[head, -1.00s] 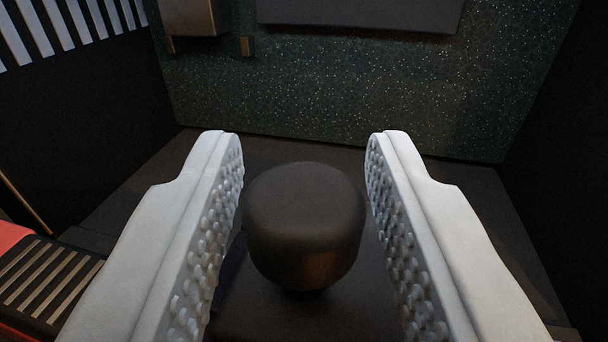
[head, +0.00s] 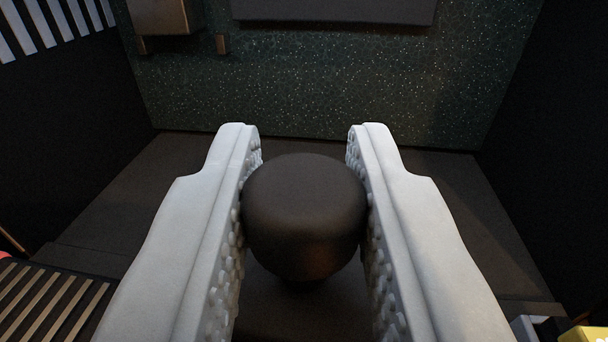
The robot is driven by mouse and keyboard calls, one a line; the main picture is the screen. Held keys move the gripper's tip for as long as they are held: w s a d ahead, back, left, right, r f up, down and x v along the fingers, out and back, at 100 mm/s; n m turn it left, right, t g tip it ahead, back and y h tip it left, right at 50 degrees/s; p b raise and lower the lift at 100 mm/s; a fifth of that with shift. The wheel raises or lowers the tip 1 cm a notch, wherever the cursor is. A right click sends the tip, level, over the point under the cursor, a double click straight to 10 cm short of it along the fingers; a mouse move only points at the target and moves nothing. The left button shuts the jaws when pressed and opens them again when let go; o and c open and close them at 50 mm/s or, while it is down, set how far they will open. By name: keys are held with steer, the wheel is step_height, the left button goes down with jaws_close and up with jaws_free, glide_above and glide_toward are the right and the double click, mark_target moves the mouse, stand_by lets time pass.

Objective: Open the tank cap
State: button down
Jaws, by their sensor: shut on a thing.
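A dark, rounded knob-like thing (head: 304,215) stands in the middle of the head view, on a narrower neck over a dark surface. I cannot tell for certain that it is the tank cap. My gripper (head: 304,150) has its two pale, studded fingers on the left and right sides of it. Both fingers touch its sides, so the gripper is shut on it. The lower part of the neck is in shadow.
A dark speckled wall (head: 330,90) stands behind, with a dark panel (head: 335,10) and a box (head: 165,15) on it. A slatted piece (head: 50,305) lies at lower left. A yellow thing (head: 590,335) shows at lower right. Dark walls close both sides.

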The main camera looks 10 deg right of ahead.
steer(key=shift+w+a+m+h, duration=0.15)
steer(key=shift+w+m+h, duration=0.1)
steer(key=shift+m+h, duration=0.5)
steer(key=shift+w+a+m+g+h, duration=0.1)
steer(key=shift+w+m+g+h, duration=0.2)
steer(key=shift+m+g+h, duration=0.55)
steer(key=shift+w+m+g+h, duration=0.3)
steer(key=shift+m+h, duration=0.1)
steer(key=shift+h, duration=0.9)
steer(key=shift+w+m+g+h, duration=0.2)
steer(key=shift+m+g+h, duration=0.3)
steer(key=shift+h, duration=0.15)
steer(key=shift+w+m+g+h, duration=0.2)
steer(key=shift+m+g+h, duration=0.15)
steer(key=shift+m+h, duration=0.25)
steer(key=shift+h, duration=0.25)
steer(key=c, duration=1.2)
jaws_free()
steer(key=v, duration=1.7)
steer(key=shift+r, duration=0.2)
steer(key=shift+a, duration=0.15)
steer(key=shift+c, duration=0.5)
